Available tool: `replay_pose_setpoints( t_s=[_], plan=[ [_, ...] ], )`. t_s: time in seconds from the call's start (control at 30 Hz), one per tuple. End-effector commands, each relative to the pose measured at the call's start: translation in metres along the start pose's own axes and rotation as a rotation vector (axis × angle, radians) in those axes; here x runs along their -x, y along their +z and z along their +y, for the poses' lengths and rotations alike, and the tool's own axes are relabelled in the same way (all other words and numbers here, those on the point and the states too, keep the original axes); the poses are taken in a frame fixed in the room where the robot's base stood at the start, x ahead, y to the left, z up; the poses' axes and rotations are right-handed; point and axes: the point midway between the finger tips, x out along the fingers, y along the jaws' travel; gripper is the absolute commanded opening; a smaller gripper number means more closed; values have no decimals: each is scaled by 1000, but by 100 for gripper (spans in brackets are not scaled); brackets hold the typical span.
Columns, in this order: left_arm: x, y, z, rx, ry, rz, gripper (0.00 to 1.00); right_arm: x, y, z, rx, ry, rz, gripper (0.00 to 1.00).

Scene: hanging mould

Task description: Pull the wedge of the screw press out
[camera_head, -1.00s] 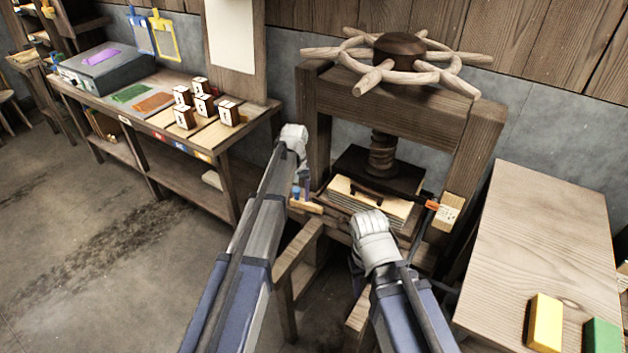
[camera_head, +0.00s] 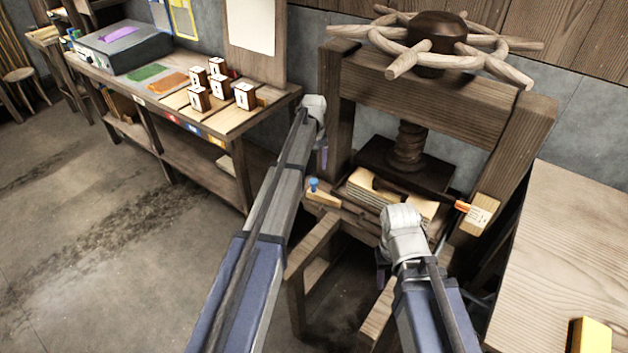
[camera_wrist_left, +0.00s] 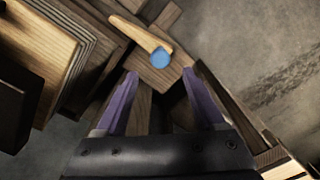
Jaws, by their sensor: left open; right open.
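The screw press (camera_head: 425,95) stands at right of centre, with papers or boards (camera_head: 372,192) under its dark plate. A pale wooden wedge-like piece (camera_head: 328,199) with a blue knob (camera_head: 313,184) lies at the press's left front; it also shows in the left wrist view (camera_wrist_left: 138,32), with its knob (camera_wrist_left: 160,60) just beyond my fingertips. My left gripper (camera_head: 322,158) is above the knob, open and empty; its purple fingers also show in the left wrist view (camera_wrist_left: 160,76). My right gripper (camera_head: 383,276) is low before the press, mostly hidden by its wrist.
A small wooden block with an orange piece (camera_head: 477,211) is on the right post. A bench with numbered blocks (camera_head: 220,86) stands at left, a pale table (camera_head: 572,260) at right. A spoked wheel (camera_head: 437,45) tops the press. Floor at left is clear.

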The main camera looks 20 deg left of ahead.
Motion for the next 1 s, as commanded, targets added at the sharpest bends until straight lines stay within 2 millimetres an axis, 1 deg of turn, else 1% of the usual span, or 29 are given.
replay_pose_setpoints(
  t_s=[0.03,0.3,0.4,0.5,0.63,0.87,1.0],
  plan=[
    [-10,0,0,0,0,0,71,-10,-1,-1,0,0,0,50],
    [-45,0,0,-1,0,0,71,-44,-3,-4,0,0,0,50],
    [-56,0,0,-1,0,0,71,-56,-3,-5,1,0,0,50],
    [-64,0,0,-1,0,0,71,-64,-4,-6,1,0,0,50],
    [-67,0,0,-1,0,0,71,-67,-4,-6,1,0,0,50],
    [-66,0,0,-1,0,0,71,-66,-4,-6,1,0,0,50],
    [-66,0,0,-1,0,0,56,-66,-4,-6,1,0,0,50]
  ],
)
